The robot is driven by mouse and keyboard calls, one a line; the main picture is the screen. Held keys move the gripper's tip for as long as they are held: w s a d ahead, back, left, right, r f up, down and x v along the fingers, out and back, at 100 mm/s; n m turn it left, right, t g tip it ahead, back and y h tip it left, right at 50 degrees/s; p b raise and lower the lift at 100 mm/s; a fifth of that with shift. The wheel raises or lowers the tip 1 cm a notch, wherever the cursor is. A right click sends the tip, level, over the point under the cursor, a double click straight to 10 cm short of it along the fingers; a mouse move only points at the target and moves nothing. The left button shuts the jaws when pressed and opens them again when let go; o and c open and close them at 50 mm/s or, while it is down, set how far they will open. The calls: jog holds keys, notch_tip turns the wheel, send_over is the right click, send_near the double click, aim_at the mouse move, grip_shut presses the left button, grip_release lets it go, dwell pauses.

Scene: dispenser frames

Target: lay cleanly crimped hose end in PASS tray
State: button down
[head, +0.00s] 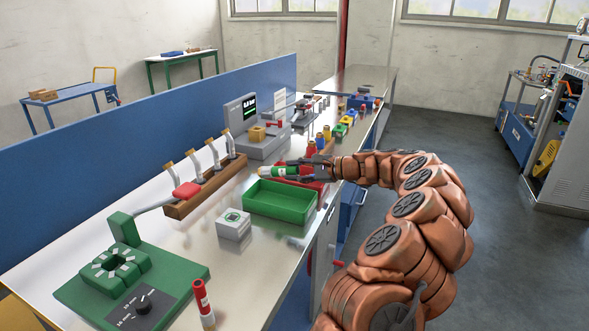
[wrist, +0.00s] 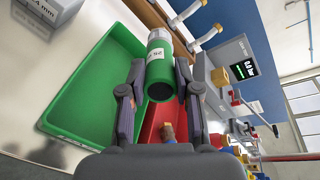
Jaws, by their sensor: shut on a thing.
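My gripper (head: 303,169) is shut on a green-sleeved hose end (head: 279,172) with a white label and a pale metal end. In the wrist view the hose end (wrist: 160,62) lies between the two fingers. It is held above the far edge of an empty green tray (head: 276,213), which fills the left of the wrist view (wrist: 92,100). A red tray (wrist: 151,121) is under the gripper, beside the green one; in the head view it is mostly hidden. I see no PASS lettering on either tray. The state of the crimp cannot be made out.
A wooden rack (head: 207,186) with several upright hose ends stands left of the green tray. A white box (head: 233,224), a green crimping device (head: 120,275) and a red cylinder (head: 203,302) are nearer. A grey display unit (head: 248,127) and several coloured fittings are farther back.

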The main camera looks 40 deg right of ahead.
jog(key=shift+f+b, duration=1.35)
jog(key=shift+f, duration=1.2)
jog(key=c, duration=0.7)
grip_release()
jog(key=shift+c, duration=0.2)
jog(key=shift+s, duration=0.1)
jog(key=shift+d, duration=0.1)
jog(key=v, duration=1.2)
